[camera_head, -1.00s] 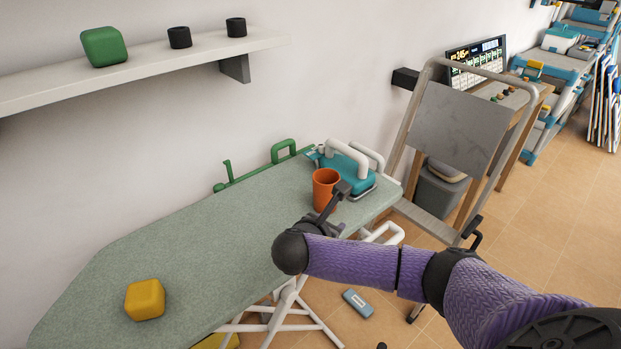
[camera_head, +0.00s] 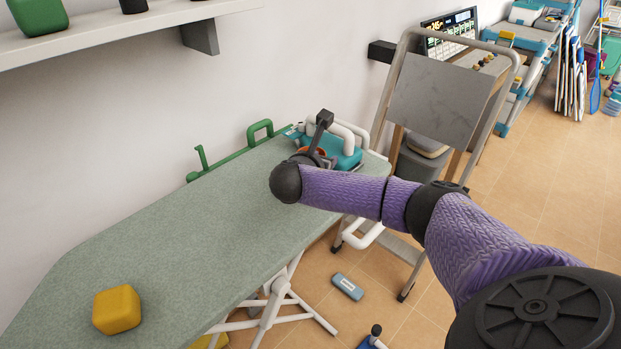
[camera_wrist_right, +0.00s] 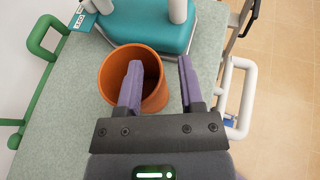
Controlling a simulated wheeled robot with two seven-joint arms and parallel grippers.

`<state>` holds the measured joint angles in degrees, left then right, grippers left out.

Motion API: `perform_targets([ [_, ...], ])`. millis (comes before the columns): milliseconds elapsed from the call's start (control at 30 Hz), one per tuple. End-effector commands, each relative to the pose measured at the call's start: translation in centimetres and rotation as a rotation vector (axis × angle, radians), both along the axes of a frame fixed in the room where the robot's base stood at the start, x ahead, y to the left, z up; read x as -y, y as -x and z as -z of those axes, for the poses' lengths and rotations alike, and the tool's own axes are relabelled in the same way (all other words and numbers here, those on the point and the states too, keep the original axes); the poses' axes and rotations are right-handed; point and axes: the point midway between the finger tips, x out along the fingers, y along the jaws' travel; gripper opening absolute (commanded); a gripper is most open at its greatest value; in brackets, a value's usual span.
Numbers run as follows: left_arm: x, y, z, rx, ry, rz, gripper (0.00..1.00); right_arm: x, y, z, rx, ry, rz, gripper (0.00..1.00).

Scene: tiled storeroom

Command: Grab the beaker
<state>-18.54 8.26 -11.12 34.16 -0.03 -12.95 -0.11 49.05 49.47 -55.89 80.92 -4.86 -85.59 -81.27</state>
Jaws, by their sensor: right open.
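The beaker is an orange cup standing upright on the green-grey ironing board (camera_head: 190,230). In the right wrist view the orange beaker (camera_wrist_right: 112,78) shows its open mouth. In the head view only a sliver of the beaker (camera_head: 311,152) shows past my gripper. My right gripper (camera_head: 320,136) is at the beaker, fingers apart. In the wrist view my right gripper (camera_wrist_right: 160,72) has its left finger over the beaker's mouth and its right finger outside the right wall. I cannot tell whether either finger touches it. My left gripper is not in view.
A teal iron (camera_head: 343,156) with a white handle stands just behind the beaker. A green rail (camera_head: 230,157) runs along the board's wall side. A yellow block (camera_head: 117,309) sits at the near left. A grey folding stepladder (camera_head: 440,95) stands right of the board.

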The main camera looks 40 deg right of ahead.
Motion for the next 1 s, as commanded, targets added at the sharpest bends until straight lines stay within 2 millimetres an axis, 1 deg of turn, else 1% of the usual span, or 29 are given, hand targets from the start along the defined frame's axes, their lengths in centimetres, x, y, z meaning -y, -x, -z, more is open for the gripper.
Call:
perform_targets([
  [33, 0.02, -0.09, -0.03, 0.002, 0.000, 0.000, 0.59, -0.01, 0.01, -0.04, 0.000, 0.000, 0.000, 0.42],
  [67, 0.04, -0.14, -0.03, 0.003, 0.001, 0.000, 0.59, -0.01, 0.01, -0.04, 0.000, 0.000, 0.000, 0.36],
  [100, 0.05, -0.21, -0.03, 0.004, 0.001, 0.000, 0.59, -0.03, 0.01, -0.03, 0.000, 0.000, 0.000, 0.27],
  [167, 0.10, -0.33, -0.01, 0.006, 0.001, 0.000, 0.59, -0.03, 0.01, -0.02, 0.000, 0.000, 0.000, 0.14],
  [200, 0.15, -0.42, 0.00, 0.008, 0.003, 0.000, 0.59, -0.03, 0.01, -0.02, 0.000, 0.000, 0.000, 0.06],
  [233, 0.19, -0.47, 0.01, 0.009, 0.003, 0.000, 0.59, -0.03, 0.02, -0.02, 0.000, 0.000, 0.000, 0.00],
  [633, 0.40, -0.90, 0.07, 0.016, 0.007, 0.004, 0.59, -0.06, 0.04, 0.04, 0.000, -0.001, 0.000, 0.00],
  [1000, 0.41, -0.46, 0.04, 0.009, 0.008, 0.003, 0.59, -0.08, 0.04, 0.08, -0.002, -0.001, 0.000, 0.00],
])
